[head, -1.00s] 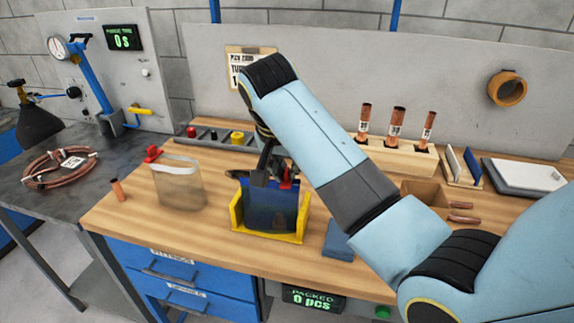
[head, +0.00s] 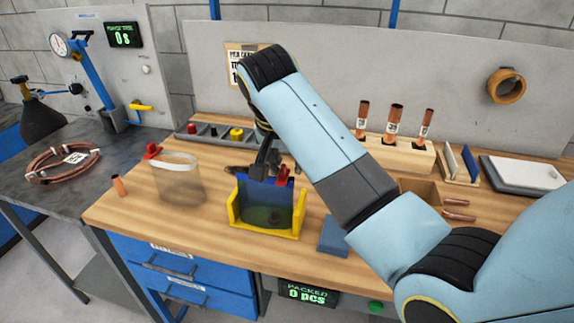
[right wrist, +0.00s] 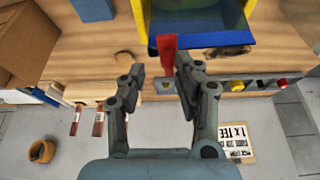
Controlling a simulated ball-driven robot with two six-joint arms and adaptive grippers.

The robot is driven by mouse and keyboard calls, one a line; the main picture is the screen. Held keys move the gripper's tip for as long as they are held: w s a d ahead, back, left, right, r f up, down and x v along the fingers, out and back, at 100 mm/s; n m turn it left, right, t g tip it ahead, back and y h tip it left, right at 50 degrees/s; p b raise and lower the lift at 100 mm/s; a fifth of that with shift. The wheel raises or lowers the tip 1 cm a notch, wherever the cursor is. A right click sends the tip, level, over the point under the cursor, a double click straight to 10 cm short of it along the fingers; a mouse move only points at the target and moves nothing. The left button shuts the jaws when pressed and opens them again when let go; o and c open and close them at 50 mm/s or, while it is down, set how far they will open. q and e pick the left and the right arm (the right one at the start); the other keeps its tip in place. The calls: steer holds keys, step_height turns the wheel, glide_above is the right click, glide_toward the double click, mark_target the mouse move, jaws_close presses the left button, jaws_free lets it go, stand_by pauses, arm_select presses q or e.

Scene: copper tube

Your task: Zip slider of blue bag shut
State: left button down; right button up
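The blue bag (head: 270,208) stands upright in a yellow holder (head: 263,230), its top edge level with my right gripper. Its red slider (head: 282,176) is at the right part of the bag's top edge in the head view. In the right wrist view the slider (right wrist: 168,53) shows as a red strip between my right gripper's fingertips (right wrist: 159,68), nearer the right-hand finger, with a gap to the left-hand one. My right gripper (head: 267,165) is open, pointing down at the bag's top. Whether a finger touches the slider is hard to tell. My left gripper is out of view.
A clear bag (head: 181,182) with a red slider (head: 152,150) stands to the left. A parts tray (head: 215,136) lies behind, with a dark piece near the holder. A blue pad (head: 333,236) lies to the right. Copper tubes stand in a wooden block (head: 397,152).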

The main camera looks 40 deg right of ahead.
steer(key=v, duration=1)
steer(key=shift+r, duration=0.25)
steer(key=s+d+f+n, duration=0.2)
steer(key=s+f+n, duration=0.3)
steer(key=s+f, duration=0.5)
steer(key=s+a+n+t+y, duration=0.1)
steer(key=s+a+n+y, duration=0.15)
steer(key=s+n, duration=0.75)
steer(key=s+d+f+m+g+b, duration=0.15)
steer(key=f+b, duration=0.25)
steer(key=f, duration=1)
steer(key=s+d+f+m+b, duration=0.1)
steer(key=s+f+b, duration=0.25)
steer(key=f, duration=1.05)
steer(key=s+d+f+m+b, duration=0.15)
steer(key=f+b, duration=0.35)
steer(key=f, duration=0.9)
steer(key=s+f+g+b, duration=0.1)
steer(key=s+f+b, duration=0.7)
steer(key=s+f, duration=0.9)
step_height(320, 180, down, 4)
steer(key=shift+s+d+f, duration=0.25)
steer(key=shift+s, duration=0.15)
